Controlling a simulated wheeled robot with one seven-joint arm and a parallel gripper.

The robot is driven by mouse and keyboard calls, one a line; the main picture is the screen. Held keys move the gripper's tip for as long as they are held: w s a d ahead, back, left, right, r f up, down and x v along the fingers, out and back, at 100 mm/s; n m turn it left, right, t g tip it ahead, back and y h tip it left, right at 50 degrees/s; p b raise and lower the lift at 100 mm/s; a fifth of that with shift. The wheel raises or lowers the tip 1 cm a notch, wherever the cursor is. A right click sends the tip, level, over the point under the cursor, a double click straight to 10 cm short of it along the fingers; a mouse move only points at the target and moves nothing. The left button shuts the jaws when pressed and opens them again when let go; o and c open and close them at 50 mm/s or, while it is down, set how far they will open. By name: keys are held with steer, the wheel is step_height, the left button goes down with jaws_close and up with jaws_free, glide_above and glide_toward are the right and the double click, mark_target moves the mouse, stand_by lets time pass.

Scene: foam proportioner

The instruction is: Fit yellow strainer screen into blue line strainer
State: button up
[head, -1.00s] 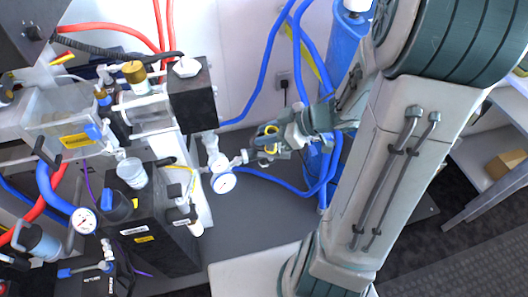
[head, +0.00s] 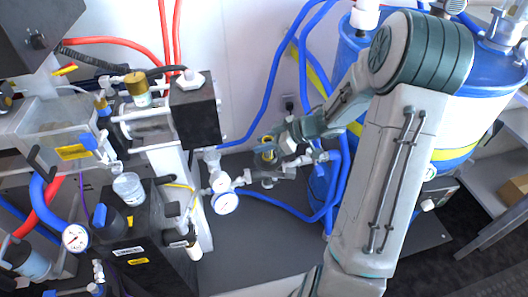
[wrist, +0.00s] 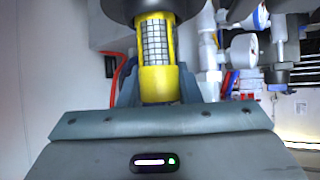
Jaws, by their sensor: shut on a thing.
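The yellow strainer screen (wrist: 160,80) is a yellow cage around pale mesh with a solid yellow base. My gripper (head: 268,148) is shut on its yellow base, a finger on either side in the wrist view. The screen's mesh end reaches up to a dark round body (wrist: 150,8), seemingly the strainer's mouth; whether the end is inside it or only in front of it I cannot tell. In the head view a grey metal pipe fitting (head: 268,178), probably the line strainer, sits just below my gripper. The screen is mostly hidden there, and no blue strainer body shows clearly.
Pressure gauges (head: 225,203) and pipework stand close to the left of my gripper. Blue hoses (head: 275,213) loop below and behind it. A black box (head: 195,112) stands further left, and a large blue-and-white tank (head: 460,110) stands at the right.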

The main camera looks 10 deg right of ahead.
step_height(320, 180, down, 3)
steer(key=shift+f+b, duration=0.2)
steer(key=shift+b, duration=0.35)
steer(key=o, duration=1)
steer(key=shift+a, duration=0.15)
steer(key=shift+c, duration=0.2)
steer(key=shift+r, duration=0.1)
